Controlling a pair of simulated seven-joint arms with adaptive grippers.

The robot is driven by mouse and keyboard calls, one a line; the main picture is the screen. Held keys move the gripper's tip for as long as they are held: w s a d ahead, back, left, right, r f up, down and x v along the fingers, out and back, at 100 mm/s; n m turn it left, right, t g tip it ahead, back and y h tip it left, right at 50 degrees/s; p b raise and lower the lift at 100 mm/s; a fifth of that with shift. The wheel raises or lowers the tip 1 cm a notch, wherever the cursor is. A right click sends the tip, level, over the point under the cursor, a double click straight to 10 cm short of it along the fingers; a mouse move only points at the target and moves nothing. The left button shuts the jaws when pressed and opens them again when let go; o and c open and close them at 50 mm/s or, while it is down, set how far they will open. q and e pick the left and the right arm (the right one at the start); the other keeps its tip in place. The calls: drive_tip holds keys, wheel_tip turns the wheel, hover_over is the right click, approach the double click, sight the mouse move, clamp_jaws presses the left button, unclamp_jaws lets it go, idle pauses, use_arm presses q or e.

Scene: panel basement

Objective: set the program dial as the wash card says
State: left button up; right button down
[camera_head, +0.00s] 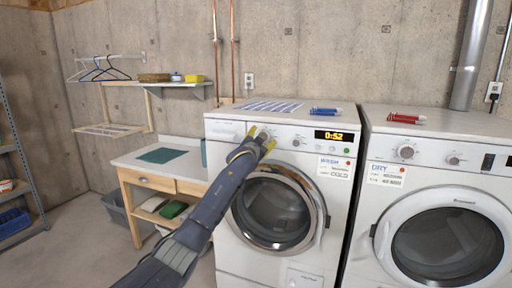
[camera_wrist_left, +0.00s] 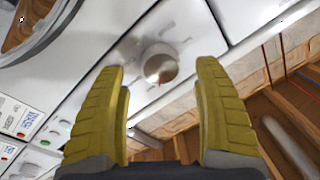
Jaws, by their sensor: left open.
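The washer (camera_head: 228,160) is the left white machine, with a lit display (camera_head: 334,136) that reads 0:52. My left gripper (camera_head: 262,138) is open in front of the left part of its control panel and mostly hides the dial there. In the left wrist view a round dial (camera_wrist_left: 160,65) lies beyond and between the yellow fingertips, with no clear contact; its pointer setting is blurred. A small knob (camera_head: 296,142) shows right of the gripper. A white label card (camera_head: 335,167) sits below the display; its small print is unreadable. My right gripper is not in view.
A dryer (camera_head: 375,210) with a DRY label stands to the right. A striped sheet (camera_head: 268,106) and blue-topped items (camera_head: 326,111) lie on the washer; red items (camera_head: 407,118) lie on the dryer. A wooden bench (camera_head: 150,182) stands left of the washer.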

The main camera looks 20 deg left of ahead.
use_arm(q)
drive_tip(key=s, duration=0.9)
drive_tip(key=shift+s+f, duration=0.3)
drive_tip(key=shift+s, duration=0.05)
drive_tip(key=shift+r, duration=0.1)
